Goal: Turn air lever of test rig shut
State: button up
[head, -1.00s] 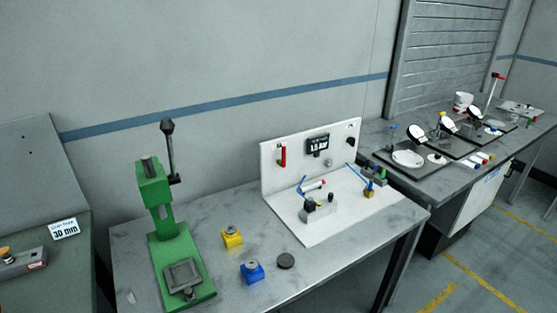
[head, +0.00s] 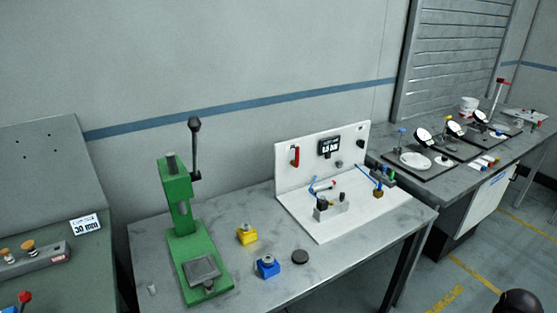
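The test rig is a white board (head: 350,160) standing upright with a white base plate (head: 335,226), on the grey middle table. A red lever (head: 295,156) on the left of the upright board points roughly vertically; I take it for the air lever. A small dark display (head: 328,146) with blurred digits is to its right, and a black knob sits near the board's right edge. A small block with black parts and blue tubing stands on the base plate. My gripper is not in view, and nothing touches the lever.
A green press (head: 180,215) with a tall black-knobbed handle stands left of the rig. Yellow (head: 247,234) and blue (head: 267,266) blocks and a dark disc (head: 300,257) lie between. A dark rounded shape (head: 520,303), possibly mine, is at bottom right. Floor beyond it looks clear.

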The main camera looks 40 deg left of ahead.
aim_at(295, 164)
jog(key=u, duration=1.3)
jog(key=k, duration=0.95)
jog(key=i, duration=0.65)
jog(key=u, duration=0.05)
